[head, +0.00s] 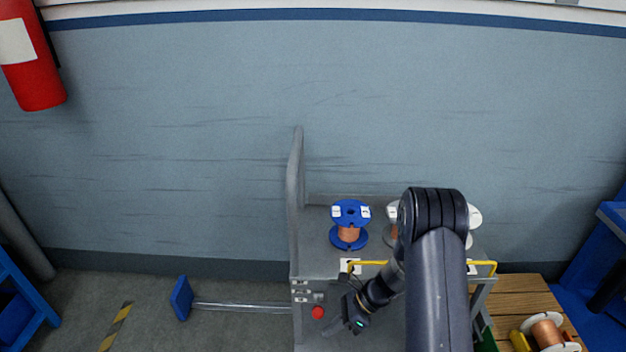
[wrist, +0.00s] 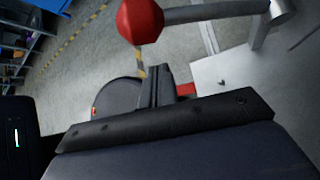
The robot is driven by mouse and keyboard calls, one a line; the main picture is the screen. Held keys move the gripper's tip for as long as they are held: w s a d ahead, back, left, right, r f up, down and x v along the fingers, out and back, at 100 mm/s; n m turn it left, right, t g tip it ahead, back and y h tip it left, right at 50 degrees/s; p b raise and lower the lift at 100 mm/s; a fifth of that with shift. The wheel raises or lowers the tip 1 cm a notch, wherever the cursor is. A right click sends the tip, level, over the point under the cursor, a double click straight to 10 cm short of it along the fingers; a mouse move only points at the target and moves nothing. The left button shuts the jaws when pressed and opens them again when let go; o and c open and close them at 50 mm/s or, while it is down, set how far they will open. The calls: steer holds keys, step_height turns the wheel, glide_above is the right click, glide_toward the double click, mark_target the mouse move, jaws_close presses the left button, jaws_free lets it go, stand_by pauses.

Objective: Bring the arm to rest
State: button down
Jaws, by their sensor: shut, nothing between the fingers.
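My arm reaches over the grey machine table (head: 310,290) and is bent in the middle, with its lower end pointing down to the left. In the wrist view a red knob (wrist: 140,20) on a metal lever shows beyond the dark parts of my wrist. I cannot tell how far the gripper is from the table surface. My arm hides part of the table's right side.
A blue spool (head: 350,212) with copper wire stands on the table; white spools (head: 474,214) are partly behind my arm. A yellow rail (head: 374,263) crosses in front of them. A rod with a blue plate (head: 181,298) extends left.

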steer(key=f+t+b, duration=0.1)
steer(key=f+n+t+b, duration=0.1)
steer(key=b, duration=0.1)
steer(key=f+t+b, duration=0.1)
steer(key=b, duration=0.1)
steer(key=shift+a+f, duration=0.1)
steer(key=shift+a, duration=0.15)
steer(key=shift+n, duration=0.3)
